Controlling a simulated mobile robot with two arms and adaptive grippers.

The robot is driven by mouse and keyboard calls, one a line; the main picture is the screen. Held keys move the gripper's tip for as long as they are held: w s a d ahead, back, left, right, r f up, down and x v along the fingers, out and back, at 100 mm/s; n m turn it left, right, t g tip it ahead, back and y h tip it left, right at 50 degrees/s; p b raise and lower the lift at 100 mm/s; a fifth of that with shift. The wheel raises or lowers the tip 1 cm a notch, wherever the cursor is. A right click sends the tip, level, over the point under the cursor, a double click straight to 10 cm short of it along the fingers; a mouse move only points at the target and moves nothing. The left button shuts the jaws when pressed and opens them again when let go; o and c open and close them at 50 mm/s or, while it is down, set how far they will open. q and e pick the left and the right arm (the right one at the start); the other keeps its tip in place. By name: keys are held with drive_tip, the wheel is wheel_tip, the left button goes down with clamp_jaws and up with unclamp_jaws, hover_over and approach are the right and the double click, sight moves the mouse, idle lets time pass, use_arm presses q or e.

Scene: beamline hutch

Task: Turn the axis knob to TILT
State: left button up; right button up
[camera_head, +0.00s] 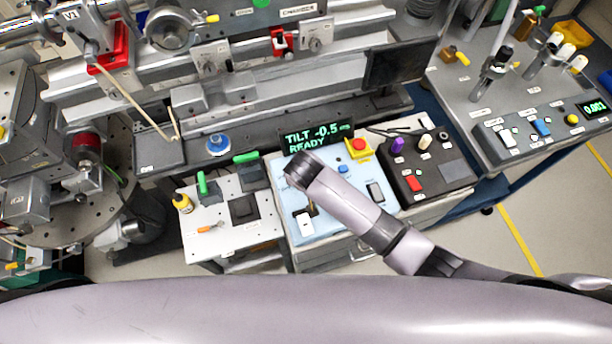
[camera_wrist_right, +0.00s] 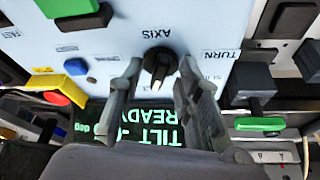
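The black axis knob (camera_wrist_right: 158,60) is on the pale blue panel (camera_wrist_right: 190,20), beside the upside-down word AXIS in the right wrist view. A light pointer mark on it faces the display side. My right gripper (camera_wrist_right: 159,68) is open, one finger on each side of the knob; I cannot tell whether either touches it. Small labels beside the knob include TURN; others are partly hidden by the fingers. The display (camera_head: 316,137) reads TILT -0.5 and READY. In the head view my right arm covers the knob and gripper. My left gripper is not in view.
A red button on a yellow base (camera_head: 359,147) and a blue button (camera_head: 343,169) share the panel. A black control box (camera_head: 432,172) stands to the right. A white plate with green-handled parts (camera_head: 215,215) is on the left.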

drive_tip(key=v, duration=1.2)
